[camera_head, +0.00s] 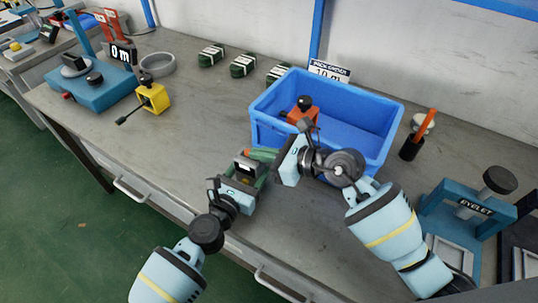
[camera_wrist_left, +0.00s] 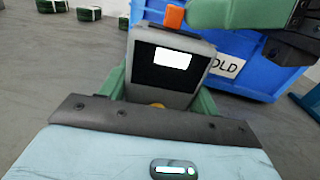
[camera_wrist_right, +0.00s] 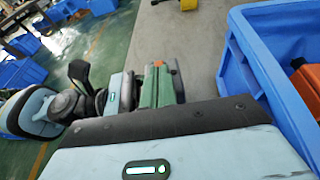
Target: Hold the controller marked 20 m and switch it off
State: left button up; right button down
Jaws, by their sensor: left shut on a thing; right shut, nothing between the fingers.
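My left gripper (camera_head: 246,178) is shut on a grey controller (camera_head: 245,165) and holds it up in front of the blue bin. In the left wrist view the controller (camera_wrist_left: 165,72) has a dark face and a white label with no readable mark. An orange switch (camera_wrist_left: 174,16) stands on its top edge. My right gripper (camera_head: 264,154) is shut and empty, just beside the controller's top. In the left wrist view its green finger (camera_wrist_left: 240,12) is right next to the switch; I cannot tell whether they touch. The switch's position cannot be told.
The blue bin (camera_head: 342,148) holds an orange controller (camera_head: 303,108); a 10 m sign (camera_head: 329,72) stands behind it. A yellow controller (camera_head: 153,97) lies at left near a blue stand (camera_head: 97,93). Green bundles (camera_head: 243,65) lie at the back. An eyelet press (camera_head: 475,205) stands at right.

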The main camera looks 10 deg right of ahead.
jog(key=shift+w+a, duration=0.25)
jog(key=shift+a, duration=0.25)
pick_arm(q)
jog(key=shift+d, duration=0.1)
pick_arm(e)
jog(key=shift+d, duration=0.1)
jog(key=f+v, duration=0.1)
jog(key=v, duration=1.2)
jog(key=shift+s+d, duration=0.35)
jog(key=shift+d, duration=0.15)
pick_arm(q)
jog(key=o, duration=1.1)
